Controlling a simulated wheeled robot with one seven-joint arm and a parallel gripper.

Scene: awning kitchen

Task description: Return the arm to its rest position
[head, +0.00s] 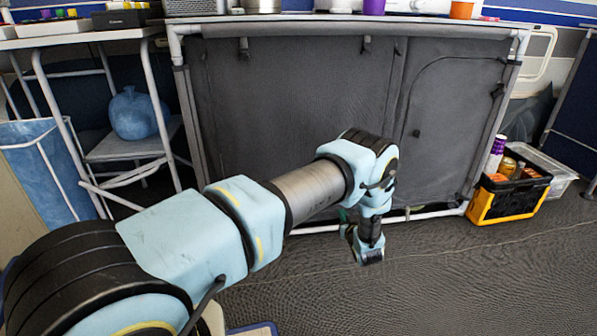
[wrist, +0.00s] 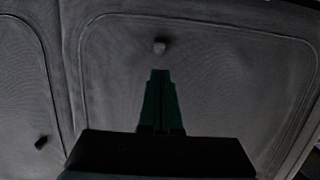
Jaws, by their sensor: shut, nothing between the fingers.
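My arm stretches from the lower left of the head view toward the middle, in front of a grey fabric cabinet (head: 300,100). My gripper (head: 345,215) is at the arm's far end, low in front of the cabinet and mostly hidden behind the wrist. In the wrist view my gripper (wrist: 160,75) shows as two dark green fingers pressed together, with nothing between them. Behind the fingers is the cabinet's zipped front panel with a small dark toggle (wrist: 160,47). I cannot tell the exact gap between fingertips and fabric.
A black and yellow crate (head: 508,195) with bottles stands on the floor at right, beside a clear bin (head: 548,170). The floor (head: 430,285) at the lower right is clear.

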